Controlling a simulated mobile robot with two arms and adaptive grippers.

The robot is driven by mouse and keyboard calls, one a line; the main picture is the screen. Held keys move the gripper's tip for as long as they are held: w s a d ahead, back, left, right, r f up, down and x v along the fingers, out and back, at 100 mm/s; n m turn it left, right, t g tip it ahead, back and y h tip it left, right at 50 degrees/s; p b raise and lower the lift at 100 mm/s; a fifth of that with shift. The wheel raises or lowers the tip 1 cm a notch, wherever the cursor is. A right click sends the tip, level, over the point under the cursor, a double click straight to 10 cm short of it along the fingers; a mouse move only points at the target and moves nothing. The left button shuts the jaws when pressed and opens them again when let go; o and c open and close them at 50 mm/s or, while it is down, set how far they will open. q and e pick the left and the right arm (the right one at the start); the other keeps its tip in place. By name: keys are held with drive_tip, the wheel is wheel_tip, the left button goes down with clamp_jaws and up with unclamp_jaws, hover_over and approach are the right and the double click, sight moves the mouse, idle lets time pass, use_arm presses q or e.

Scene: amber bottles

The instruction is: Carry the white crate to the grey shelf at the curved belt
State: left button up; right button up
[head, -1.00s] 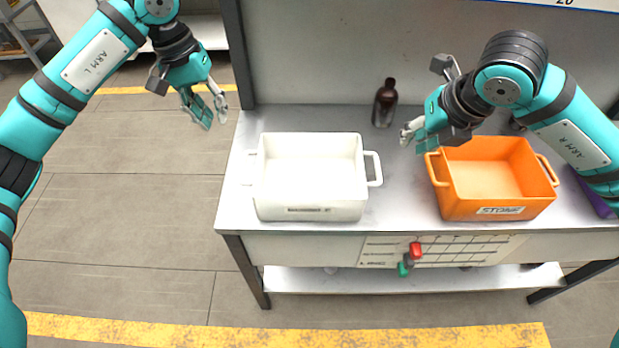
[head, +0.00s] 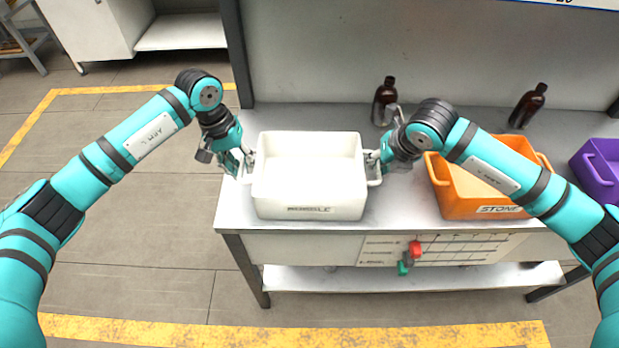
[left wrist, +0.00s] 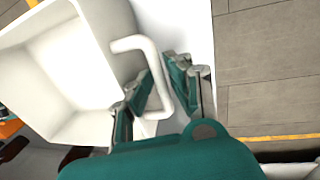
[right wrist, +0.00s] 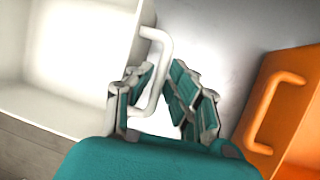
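The white crate (head: 309,212) stands on a grey worktop and is empty. It has a handle at each side. My left gripper (head: 243,160) is at its left handle; in the left wrist view the open fingers (left wrist: 160,88) stand on either side of the handle bar (left wrist: 160,75). My right gripper (head: 374,157) is at the right handle; in the right wrist view its open fingers (right wrist: 163,93) stand on either side of that handle (right wrist: 166,62). No curved belt is in view, and I cannot identify the grey shelf.
An orange crate (head: 459,205) stands right of the white crate, partly behind my right arm. A purple crate (head: 598,172) is at the far right. Brown bottles (head: 385,98) (head: 528,106) stand at the back of the worktop (head: 420,212). Open floor (head: 130,225) lies to the left.

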use_arm(q)
drive_tip(key=shift+d+f, duration=0.1)
drive_tip(key=shift+f, duration=0.35)
use_arm(e)
drive_tip(key=shift+w+a+f, duration=0.1)
drive_tip(key=shift+w+f, duration=0.05)
drive_tip(key=shift+f, duration=0.25)
use_arm(q)
clamp_jaws()
use_arm(e)
clamp_jaws()
use_arm(q)
drive_tip(key=shift+r, duration=0.1)
